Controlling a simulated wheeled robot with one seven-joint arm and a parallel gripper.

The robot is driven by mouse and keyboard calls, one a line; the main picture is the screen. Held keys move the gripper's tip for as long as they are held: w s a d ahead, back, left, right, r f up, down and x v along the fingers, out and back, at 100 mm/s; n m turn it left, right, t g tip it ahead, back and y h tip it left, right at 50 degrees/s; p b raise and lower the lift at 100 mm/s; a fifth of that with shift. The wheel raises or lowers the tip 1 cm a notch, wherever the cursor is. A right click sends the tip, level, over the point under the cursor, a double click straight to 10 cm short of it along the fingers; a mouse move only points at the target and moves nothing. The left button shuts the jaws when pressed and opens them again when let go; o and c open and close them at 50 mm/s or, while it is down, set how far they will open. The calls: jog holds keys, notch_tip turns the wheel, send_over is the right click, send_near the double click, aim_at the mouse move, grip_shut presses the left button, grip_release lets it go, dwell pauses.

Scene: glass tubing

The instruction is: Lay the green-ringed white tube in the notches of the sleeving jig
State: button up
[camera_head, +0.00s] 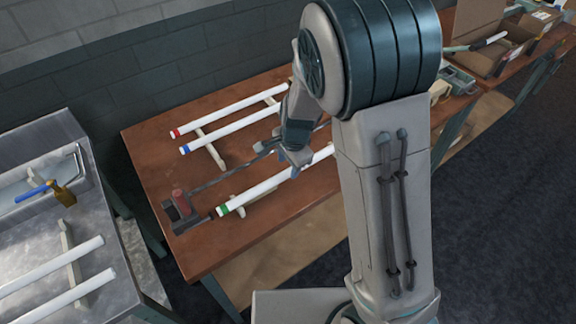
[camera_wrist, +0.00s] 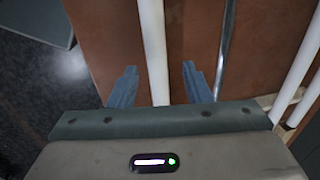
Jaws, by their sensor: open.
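The green-ringed white tube (camera_head: 265,188) lies lengthwise near the front edge of the wooden table, its green ring at the near left end. A pale support (camera_head: 238,206) shows beneath that end; whether the tube sits in a notch there is too small to tell. My gripper (camera_head: 296,158) is over the tube, with my arm hiding the tube's far part. In the wrist view my gripper (camera_wrist: 159,68) is open, with one finger on each side of a white tube (camera_wrist: 153,45). I cannot tell whether the fingers touch it.
A dark clamp-like device (camera_head: 180,208) with a red part and a long thin rod (camera_head: 235,170) lies behind the green-ringed tube. Red-ringed (camera_head: 225,111) and blue-ringed (camera_head: 225,132) tubes rest on pale supports further back. A metal bench (camera_head: 100,225) with tubes stands at left.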

notch_tip(320, 180, up, 10)
jog(key=s+d, duration=0.1)
jog(key=s, duration=0.1)
jog(key=s+d+r+n+t, duration=0.1)
jog(key=s+d+r+n, duration=0.3)
jog(key=s, duration=0.4)
jog(key=s+d+r+n+h, duration=0.1)
jog(key=s+d+r+n, duration=0.3)
jog(key=s+d+n, duration=0.3)
jog(key=shift+s+d+t, duration=0.4)
jog(key=shift+s+d, duration=0.45)
jog(key=shift+s, duration=0.3)
jog(key=shift+r, duration=0.1)
jog(key=shift+c, duration=0.2)
jog(key=shift+c, duration=0.6)
jog(key=shift+a, duration=0.15)
